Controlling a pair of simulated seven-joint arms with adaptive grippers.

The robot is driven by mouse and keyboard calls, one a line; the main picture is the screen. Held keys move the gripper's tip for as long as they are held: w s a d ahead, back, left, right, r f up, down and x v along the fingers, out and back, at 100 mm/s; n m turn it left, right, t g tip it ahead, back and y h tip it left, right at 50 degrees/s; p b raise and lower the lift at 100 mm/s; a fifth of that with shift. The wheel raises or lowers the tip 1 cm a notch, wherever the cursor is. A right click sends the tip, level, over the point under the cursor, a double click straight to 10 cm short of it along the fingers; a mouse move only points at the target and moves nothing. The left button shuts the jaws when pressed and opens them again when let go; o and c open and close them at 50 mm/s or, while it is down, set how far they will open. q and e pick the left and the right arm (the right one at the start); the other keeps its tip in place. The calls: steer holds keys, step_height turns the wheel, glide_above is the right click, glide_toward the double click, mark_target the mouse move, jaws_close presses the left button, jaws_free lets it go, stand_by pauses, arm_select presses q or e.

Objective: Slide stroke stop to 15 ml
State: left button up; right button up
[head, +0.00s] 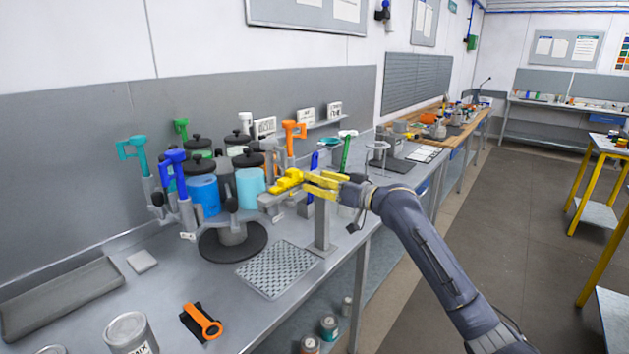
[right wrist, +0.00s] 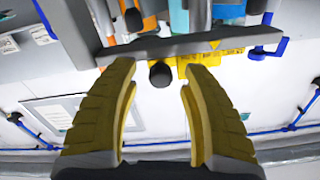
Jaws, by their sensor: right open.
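A carousel dispenser with several colored canisters and pump handles stands on the bench; one light-blue canister (head: 251,188) faces my right gripper (head: 308,184). The gripper's yellow fingers are open beside a grey arm of the dispenser and a bright yellow part (head: 285,181). In the right wrist view, a round black knob (right wrist: 160,74) sits between the open fingers, apart from both. Behind it are a grey bar (right wrist: 235,40) and yellow labelled pieces (right wrist: 200,66). I cannot read any millilitre marks, nor tell which part is the stroke stop. My left gripper is not in view.
A perforated drip plate (head: 277,270) lies before the carousel and a grey post (head: 321,226) stands close under my right gripper. A grey tray (head: 60,300), an orange-handled tool (head: 204,322) and a paint can (head: 131,334) are on the bench front.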

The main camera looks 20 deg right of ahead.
steer(key=shift+w+a, duration=0.3)
steer(key=shift+w, duration=0.1)
steer(key=shift+c, duration=0.5)
jaws_close()
